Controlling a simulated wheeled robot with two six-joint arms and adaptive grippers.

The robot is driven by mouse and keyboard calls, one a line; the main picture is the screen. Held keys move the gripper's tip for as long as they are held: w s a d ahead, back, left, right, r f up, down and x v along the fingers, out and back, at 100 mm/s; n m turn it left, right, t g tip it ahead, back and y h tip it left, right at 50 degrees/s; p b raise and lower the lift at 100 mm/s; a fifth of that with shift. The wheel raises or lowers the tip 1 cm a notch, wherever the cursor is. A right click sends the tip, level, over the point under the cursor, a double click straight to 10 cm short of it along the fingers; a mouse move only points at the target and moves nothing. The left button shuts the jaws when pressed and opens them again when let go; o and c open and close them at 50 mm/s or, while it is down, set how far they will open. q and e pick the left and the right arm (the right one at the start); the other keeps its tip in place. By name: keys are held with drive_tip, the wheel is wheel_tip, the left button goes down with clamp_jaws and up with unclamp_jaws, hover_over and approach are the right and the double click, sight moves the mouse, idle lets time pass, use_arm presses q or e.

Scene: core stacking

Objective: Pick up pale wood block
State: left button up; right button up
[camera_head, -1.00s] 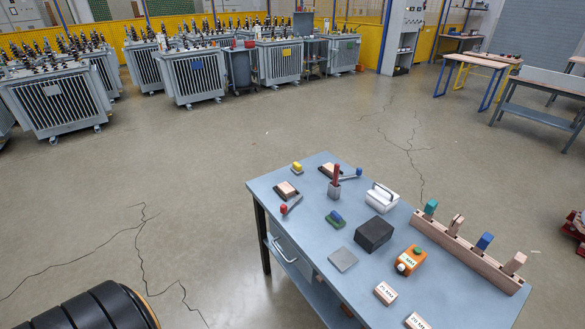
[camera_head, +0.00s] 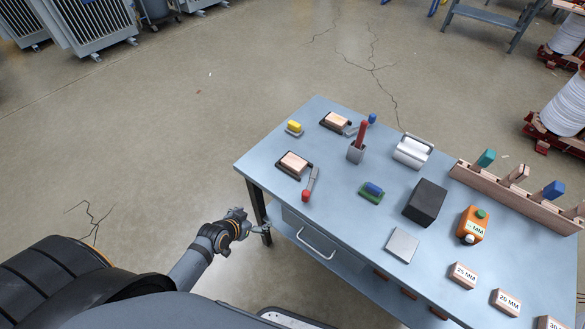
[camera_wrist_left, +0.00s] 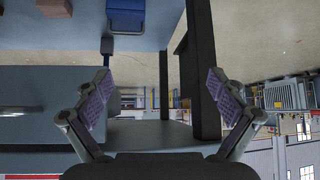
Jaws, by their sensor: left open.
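Several pale wood blocks are in the head view, and I cannot tell which one the task means. One (camera_head: 294,162) lies in a black tray near the table's left corner, and another (camera_head: 336,120) lies in a similar tray farther back. Labelled pale blocks, such as the 25 MM block (camera_head: 464,275), sit along the near right side. Pale upright pieces (camera_head: 519,173) stand in the rack. My left gripper (camera_head: 262,225) is open and empty, beside the table's left end and below its top. In the left wrist view its fingers (camera_wrist_left: 160,88) are spread apart.
The blue-grey table (camera_head: 300,215) has a drawer handle (camera_head: 318,243) and a lower shelf with brown blocks (camera_head: 408,293). A black box (camera_head: 425,202), orange container (camera_head: 472,226), grey plate (camera_head: 402,245) and wooden rack (camera_head: 540,210) occupy its top. The floor left of it is clear.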

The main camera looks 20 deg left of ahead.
sight(293, 162)
use_arm(q)
drive_tip(key=w+d+r+t+h, duration=0.1)
drive_tip(key=d+r, duration=0.1)
drive_tip(key=r, duration=0.3)
drive_tip(key=w+d+r+m+h+b, duration=0.1)
drive_tip(key=d+r, duration=0.1)
drive_tip(key=r, duration=0.2)
drive_tip(key=w+d+r+m+t+h, duration=0.1)
drive_tip(key=d+r, duration=0.1)
drive_tip(key=r, duration=0.3)
drive_tip(key=shift+d+r+t, duration=0.3)
drive_tip(key=shift+d+r, duration=0.05)
drive_tip(key=w+a+r+t, duration=0.1)
drive_tip(key=w+r+t, duration=0.1)
drive_tip(key=shift+w+a+r, duration=0.25)
drive_tip(key=shift+a+r, duration=0.05)
drive_tip(key=shift+a, duration=0.05)
drive_tip(key=shift+w+a+t, duration=0.1)
drive_tip(key=shift+t, duration=0.2)
drive_tip(key=shift+w, duration=0.1)
drive_tip(key=b+x, duration=0.1)
drive_tip(key=x, duration=0.4)
drive_tip(key=shift+w, duration=0.15)
drive_tip(key=x, duration=0.5)
drive_tip(key=shift+d, duration=0.3)
drive_tip(key=shift+r, duration=0.1)
drive_tip(key=shift+c, duration=0.4)
